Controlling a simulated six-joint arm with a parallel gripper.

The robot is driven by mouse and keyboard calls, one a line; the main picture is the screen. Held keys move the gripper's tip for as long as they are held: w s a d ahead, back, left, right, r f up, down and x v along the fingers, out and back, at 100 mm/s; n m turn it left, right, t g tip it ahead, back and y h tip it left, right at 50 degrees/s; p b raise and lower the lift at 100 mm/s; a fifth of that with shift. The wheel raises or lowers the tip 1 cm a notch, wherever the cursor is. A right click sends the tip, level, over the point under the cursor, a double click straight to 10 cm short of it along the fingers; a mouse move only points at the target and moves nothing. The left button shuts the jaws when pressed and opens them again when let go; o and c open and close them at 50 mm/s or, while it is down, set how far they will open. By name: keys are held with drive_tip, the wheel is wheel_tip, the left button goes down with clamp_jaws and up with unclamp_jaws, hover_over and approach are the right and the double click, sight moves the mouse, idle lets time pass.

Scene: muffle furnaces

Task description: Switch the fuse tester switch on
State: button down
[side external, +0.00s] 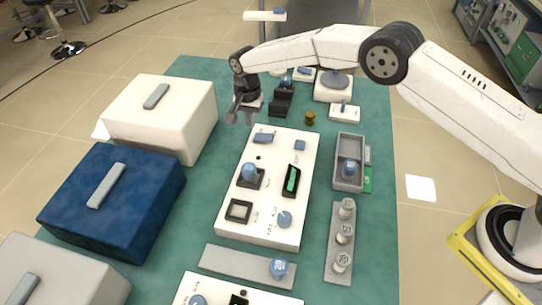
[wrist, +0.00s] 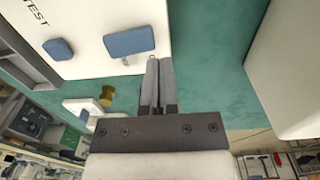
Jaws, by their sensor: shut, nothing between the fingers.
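A white panel (side external: 275,205) lies in the middle of the green bench and carries a wide blue rocker (side external: 264,137) and a smaller blue piece (side external: 300,145) near its far edge. In the wrist view the wide blue rocker (wrist: 129,41) and the smaller blue piece (wrist: 58,49) sit on the white panel (wrist: 100,15), with lettering ending in "TEST" close to the smaller one. My gripper (side external: 241,117) is shut and empty, just beyond the panel's far left corner. In the wrist view its fingertips (wrist: 158,62) appear close beside the wide rocker; contact cannot be told.
White (side external: 160,115), blue (side external: 112,203) and grey (side external: 65,270) furnace boxes line the left. A grey tray (side external: 349,180) and a strip with several knobs (side external: 340,245) lie right of the panel. A small brass-coloured cylinder (side external: 310,118) stands behind it.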

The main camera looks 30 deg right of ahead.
wheel_tip(320, 180, up, 10)
drive_tip(key=w+a, duration=0.1)
drive_tip(key=shift+w+a, duration=0.25)
drive_tip(key=shift+a, duration=0.05)
drive_tip(key=shift+d+r, duration=0.1)
drive_tip(key=s+d+r+n+t, duration=0.25)
drive_tip(key=s+d+n, duration=0.25)
drive_tip(key=s+d, duration=0.75)
drive_tip(key=s+d+f+n, duration=0.1)
drive_tip(key=s+d+n, duration=0.1)
drive_tip(key=s, duration=0.8)
drive_tip(key=s+d+n, duration=0.2)
drive_tip(key=s+d, duration=0.3)
drive_tip(key=s, duration=0.5)
drive_tip(key=shift+f, duration=0.35)
